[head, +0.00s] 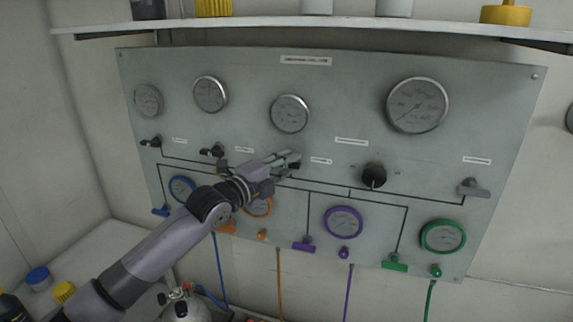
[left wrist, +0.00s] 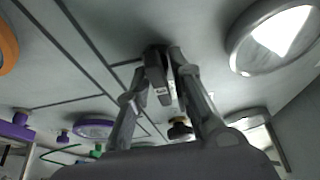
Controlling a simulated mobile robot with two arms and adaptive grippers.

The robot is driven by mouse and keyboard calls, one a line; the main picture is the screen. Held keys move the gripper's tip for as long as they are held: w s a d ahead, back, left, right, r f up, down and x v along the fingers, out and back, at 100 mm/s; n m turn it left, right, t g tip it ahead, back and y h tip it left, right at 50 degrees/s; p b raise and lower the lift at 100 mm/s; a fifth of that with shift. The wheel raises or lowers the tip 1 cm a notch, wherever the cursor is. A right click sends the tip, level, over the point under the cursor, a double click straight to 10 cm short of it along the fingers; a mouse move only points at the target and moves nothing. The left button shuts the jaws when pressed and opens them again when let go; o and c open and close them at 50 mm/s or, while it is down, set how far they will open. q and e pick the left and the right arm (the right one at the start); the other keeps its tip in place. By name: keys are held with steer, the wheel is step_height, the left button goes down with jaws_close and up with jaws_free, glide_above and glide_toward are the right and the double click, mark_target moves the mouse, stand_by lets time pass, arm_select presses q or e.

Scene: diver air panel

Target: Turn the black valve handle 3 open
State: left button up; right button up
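The grey panel (head: 330,75) carries a row of black valve handles. Black valve handle 3 (head: 294,166) is mostly hidden by the fingers in the head view. In the left wrist view the fingertips (left wrist: 167,58) are close together at the dark handle (left wrist: 153,50), with the fingers appearing closed on it. The handle's exact angle is hard to tell. My right gripper is in neither view.
Black valve handles 1 (head: 150,141) and 2 (head: 212,151) sit to the left. A round black knob (head: 374,175) and a grey lever (head: 473,188) sit to the right. Large gauge (head: 417,105) is above right. A shelf (head: 300,22) juts out above the panel.

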arm_select(q)
jaws_close()
steer(key=shift+f, duration=0.15)
